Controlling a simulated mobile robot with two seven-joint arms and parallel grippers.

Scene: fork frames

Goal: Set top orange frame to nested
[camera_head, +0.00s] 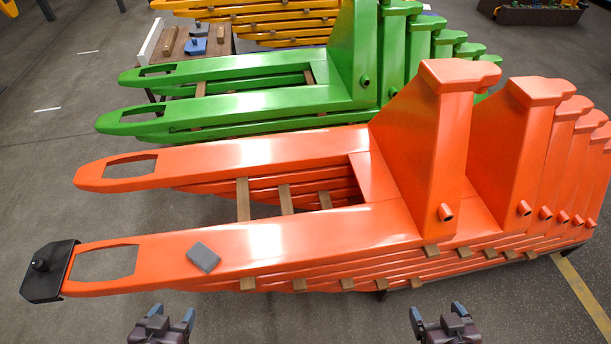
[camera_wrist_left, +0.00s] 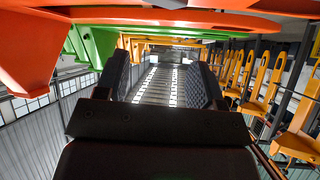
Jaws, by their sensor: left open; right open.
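The top orange frame (camera_head: 290,237) lies on a stack of several like orange frames, with wooden spacers (camera_head: 243,199) between the layers. Its two long forks point left and its upright plate (camera_head: 440,150) stands at the right. A small grey block (camera_head: 203,257) lies on its near fork. A black fitting (camera_head: 48,272) sits at the tip of that fork. My left gripper (camera_head: 174,318) is open and empty, in front of the near fork. My right gripper (camera_head: 436,318) is open and empty, in front of the stack further right. In the left wrist view, the open left fingers (camera_wrist_left: 160,82) show nothing between them.
A stack of green frames (camera_head: 230,104) stands behind the orange stack, and yellow frames (camera_head: 260,10) stand behind that. A small table with parts (camera_head: 190,45) is at the back left. The grey floor (camera_head: 45,170) is clear at left.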

